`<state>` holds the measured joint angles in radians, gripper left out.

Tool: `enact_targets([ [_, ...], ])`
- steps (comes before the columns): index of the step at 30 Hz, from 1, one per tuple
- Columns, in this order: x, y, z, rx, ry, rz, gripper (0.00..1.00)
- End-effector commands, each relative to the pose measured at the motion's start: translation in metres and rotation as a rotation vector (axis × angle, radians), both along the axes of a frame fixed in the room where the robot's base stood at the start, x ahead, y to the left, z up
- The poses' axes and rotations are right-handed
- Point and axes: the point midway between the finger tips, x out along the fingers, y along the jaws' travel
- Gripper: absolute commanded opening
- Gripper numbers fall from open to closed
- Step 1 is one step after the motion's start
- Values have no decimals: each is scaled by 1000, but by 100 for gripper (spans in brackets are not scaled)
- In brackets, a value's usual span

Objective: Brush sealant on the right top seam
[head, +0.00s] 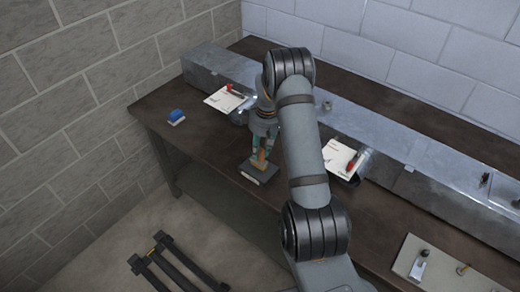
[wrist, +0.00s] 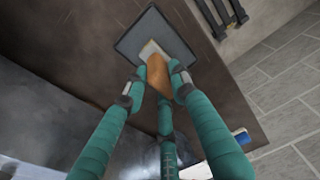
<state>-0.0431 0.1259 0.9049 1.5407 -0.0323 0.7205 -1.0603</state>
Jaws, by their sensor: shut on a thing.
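My gripper (head: 262,148) is low over the front left of the bench, shut on a brush (wrist: 158,74) with an orange-brown handle. Its teal fingers grip the handle from both sides in the wrist view. The brush's pale end points down at a dark square tray (head: 246,174), also seen in the wrist view (wrist: 130,47); I cannot tell if it touches. A long grey metal duct (head: 385,130) lies along the bench behind the gripper. My arm hides part of it, and its top seams are too small to make out clearly.
The dark bench (head: 205,143) has a blue block (head: 176,117) at left. Two white cards, left (head: 224,100) and right (head: 340,157), lie by the duct with red-tipped items. A pale board (head: 435,265) with small fittings is at front right. Dark bars (head: 172,265) lie below the bench.

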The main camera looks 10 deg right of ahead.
Motion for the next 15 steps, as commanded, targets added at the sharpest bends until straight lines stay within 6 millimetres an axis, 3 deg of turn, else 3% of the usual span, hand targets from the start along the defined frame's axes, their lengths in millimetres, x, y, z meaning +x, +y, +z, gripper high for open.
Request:
enact_targets([
  [15,0,0,-6,0,0,0,5],
])
